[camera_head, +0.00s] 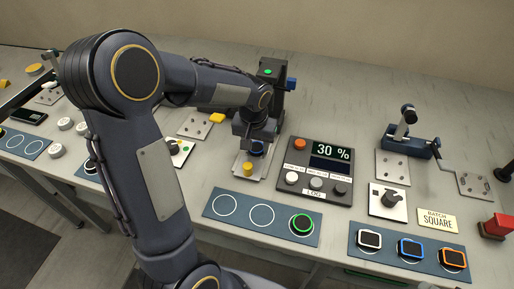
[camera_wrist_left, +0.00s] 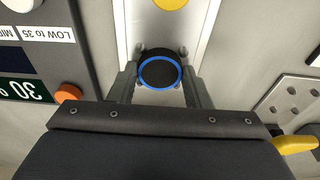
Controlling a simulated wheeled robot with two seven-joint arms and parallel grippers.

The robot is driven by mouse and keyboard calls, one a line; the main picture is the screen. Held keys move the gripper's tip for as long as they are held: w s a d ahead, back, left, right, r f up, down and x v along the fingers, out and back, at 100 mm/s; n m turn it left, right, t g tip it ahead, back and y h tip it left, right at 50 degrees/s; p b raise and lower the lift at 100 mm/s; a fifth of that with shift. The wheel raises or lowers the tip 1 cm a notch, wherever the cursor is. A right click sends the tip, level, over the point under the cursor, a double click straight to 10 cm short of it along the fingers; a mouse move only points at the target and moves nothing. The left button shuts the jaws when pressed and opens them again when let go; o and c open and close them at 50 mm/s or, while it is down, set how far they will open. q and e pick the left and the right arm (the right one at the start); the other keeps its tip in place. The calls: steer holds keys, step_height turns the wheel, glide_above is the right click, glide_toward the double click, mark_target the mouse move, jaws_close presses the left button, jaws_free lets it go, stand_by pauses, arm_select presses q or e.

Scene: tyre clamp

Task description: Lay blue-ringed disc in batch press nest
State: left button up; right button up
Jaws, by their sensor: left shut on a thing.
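My left gripper (camera_head: 257,141) is shut on the blue-ringed disc (camera_head: 257,149), a round black disc with a blue rim. In the left wrist view the blue-ringed disc (camera_wrist_left: 161,74) sits between the two fingertips of the left gripper (camera_wrist_left: 161,84). It is over the pale metal plate (camera_head: 240,168) in front of the dark press (camera_head: 271,72), which has a green light on top. I cannot tell whether the disc touches the plate. The arm and gripper hide the middle of the press and any nest there. My right gripper is not in view.
A yellow knob (camera_head: 247,169) stands at the plate's front end. A panel reading 30 % (camera_head: 331,152) is close to the right. A green-ringed disc (camera_head: 302,224) lies on a blue mat (camera_head: 242,227) in front. A card reads BATCH SQUARE (camera_head: 437,220); square pieces (camera_head: 410,248) lie below it.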

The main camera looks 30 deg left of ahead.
mark_target(256, 148)
arm_select(q)
steer(key=shift+r+p, duration=2.2)
steer(key=shift+r, duration=0.85)
steer(key=shift+f, duration=0.1)
